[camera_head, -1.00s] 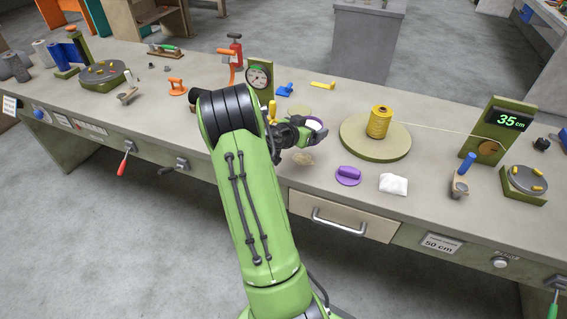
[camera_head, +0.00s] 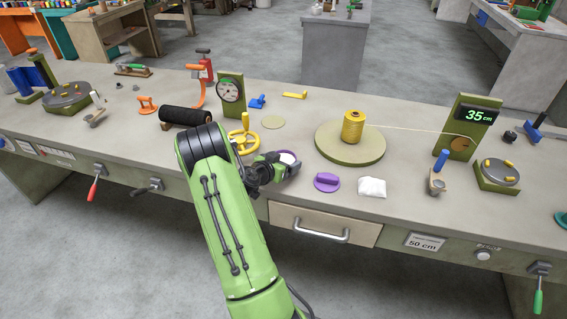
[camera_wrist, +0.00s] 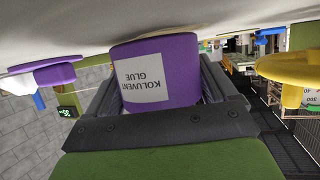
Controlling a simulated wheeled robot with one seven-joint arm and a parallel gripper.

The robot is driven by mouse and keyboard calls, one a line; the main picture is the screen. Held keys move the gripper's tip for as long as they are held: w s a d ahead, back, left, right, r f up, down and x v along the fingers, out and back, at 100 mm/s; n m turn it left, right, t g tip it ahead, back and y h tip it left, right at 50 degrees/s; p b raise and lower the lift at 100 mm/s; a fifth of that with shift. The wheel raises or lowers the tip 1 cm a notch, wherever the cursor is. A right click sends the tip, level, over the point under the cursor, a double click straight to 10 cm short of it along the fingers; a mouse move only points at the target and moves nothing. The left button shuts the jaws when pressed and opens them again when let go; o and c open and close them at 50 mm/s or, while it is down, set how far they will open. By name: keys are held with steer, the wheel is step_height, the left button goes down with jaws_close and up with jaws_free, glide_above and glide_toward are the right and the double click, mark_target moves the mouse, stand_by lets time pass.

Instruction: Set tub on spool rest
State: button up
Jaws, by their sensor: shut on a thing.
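The tub is purple with a white label reading KOLUVENT GLUE; it fills the middle of the wrist view (camera_wrist: 180,48), which looks upside down. My gripper (camera_head: 284,166) is shut on the tub, with a dark finger on each side of it. In the head view only the tub's pale top and purple rim (camera_head: 288,155) show past the gripper. The tub's base is close to the worktop; I cannot tell whether it touches.
A yellow handwheel (camera_head: 243,141), a dial gauge (camera_head: 230,91) and a black roll (camera_head: 186,116) stand left and behind.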

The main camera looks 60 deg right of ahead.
steer(key=shift+f+b, duration=0.25)
steer(key=shift+b, duration=0.25)
steer(key=o, duration=1.3)
steer(key=shift+c, duration=0.2)
steer(key=shift+r+p, duration=0.15)
steer(key=shift+p, duration=0.3)
